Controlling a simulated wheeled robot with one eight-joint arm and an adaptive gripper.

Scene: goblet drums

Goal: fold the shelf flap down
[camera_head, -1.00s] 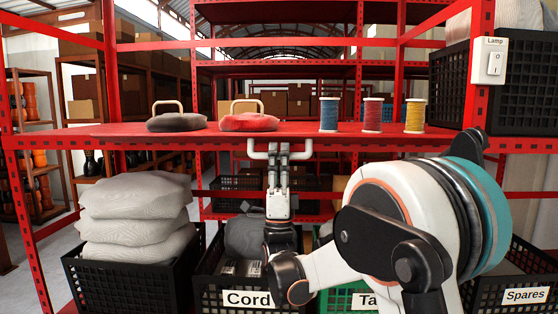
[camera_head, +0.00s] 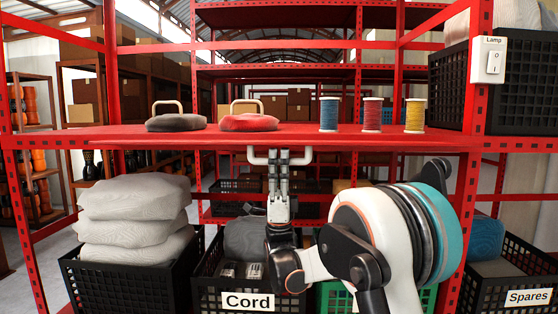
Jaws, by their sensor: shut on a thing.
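The shelf flap (camera_head: 220,139) is the red front part of the shelf board. It looks close to level, and its exact tilt is hard to tell. A white bar handle (camera_head: 256,155) hangs under its front edge. My gripper (camera_head: 279,160) is upright below the edge, with its fingers shut on the middle of the handle. The fingers hide part of the bar.
A grey cushion-like block (camera_head: 176,123), a red one (camera_head: 254,122) and blue (camera_head: 329,114), red (camera_head: 372,114) and yellow (camera_head: 415,115) spools stand on the shelf. Black crates (camera_head: 125,285) and a green crate (camera_head: 330,297) sit below. A lamp switch (camera_head: 493,62) is at right.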

